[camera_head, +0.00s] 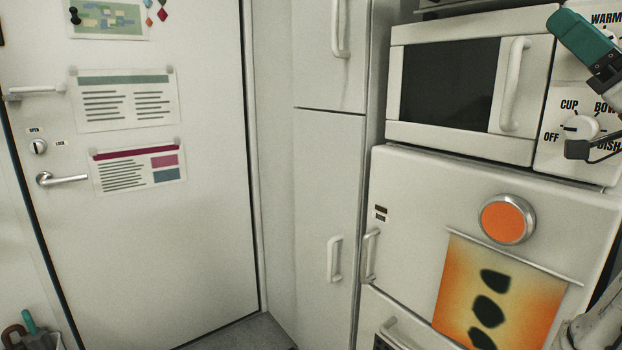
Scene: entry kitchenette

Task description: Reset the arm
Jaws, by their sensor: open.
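My gripper (592,85) is at the upper right edge of the view, in front of the microwave's control panel (552,155). Only part of it shows, with a teal piece at the top and a dark block lower down, apart from each other. It is open and I see nothing held in it. A pale grey part of my arm (598,328) shows at the bottom right corner. The rest of the arm is out of view, so I cannot tell its full pose.
The microwave (460,140) sits above a white cabinet front (420,210) with an orange round button (507,220) and an orange hanging cloth (460,285). A tall white cupboard (325,190) and a door (215,220) stand to the left. Umbrellas (35,332) lean at the bottom left.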

